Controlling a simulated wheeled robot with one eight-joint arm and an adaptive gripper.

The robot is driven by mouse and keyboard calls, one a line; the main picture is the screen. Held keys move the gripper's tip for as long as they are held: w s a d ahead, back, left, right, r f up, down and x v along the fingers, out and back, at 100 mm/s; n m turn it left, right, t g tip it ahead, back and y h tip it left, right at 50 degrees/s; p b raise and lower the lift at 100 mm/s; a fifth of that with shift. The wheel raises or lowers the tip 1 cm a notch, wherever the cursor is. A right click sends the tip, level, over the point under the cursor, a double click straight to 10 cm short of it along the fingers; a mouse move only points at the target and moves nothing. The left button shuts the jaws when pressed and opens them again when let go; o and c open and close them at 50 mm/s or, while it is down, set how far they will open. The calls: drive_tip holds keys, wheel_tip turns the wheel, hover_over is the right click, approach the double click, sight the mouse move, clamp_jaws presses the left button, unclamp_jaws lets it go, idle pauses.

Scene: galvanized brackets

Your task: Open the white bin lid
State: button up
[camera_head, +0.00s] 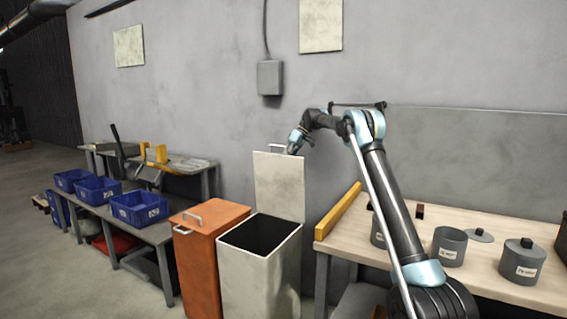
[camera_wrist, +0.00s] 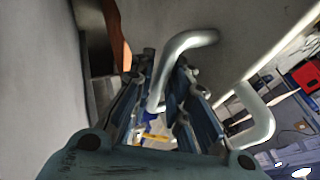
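The white bin (camera_head: 262,273) stands in the head view with its mouth uncovered and dark inside. Its lid (camera_head: 279,186) stands raised, roughly upright, at the back of the bin. A metal handle (camera_head: 277,147) shows at the lid's top edge. My gripper (camera_head: 295,146) is at the top right of the lid, close to the handle. In the wrist view, the fingers of my gripper (camera_wrist: 165,85) are drawn together around the silver handle (camera_wrist: 190,42), one on each side. The right finger hides part of the handle, and exact contact is hard to see.
An orange bin (camera_head: 204,258) with a handle stands left of the white bin. A wooden workbench (camera_head: 480,268) with grey canisters (camera_head: 523,263) and a yellow bar (camera_head: 339,210) is on the right. A bench with blue crates (camera_head: 139,208) is left. The grey wall is close behind.

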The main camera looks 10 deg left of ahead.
drive_tip(key=shift+o, duration=0.5)
drive_tip(key=shift+a+r, duration=0.1)
drive_tip(key=shift+r, duration=0.15)
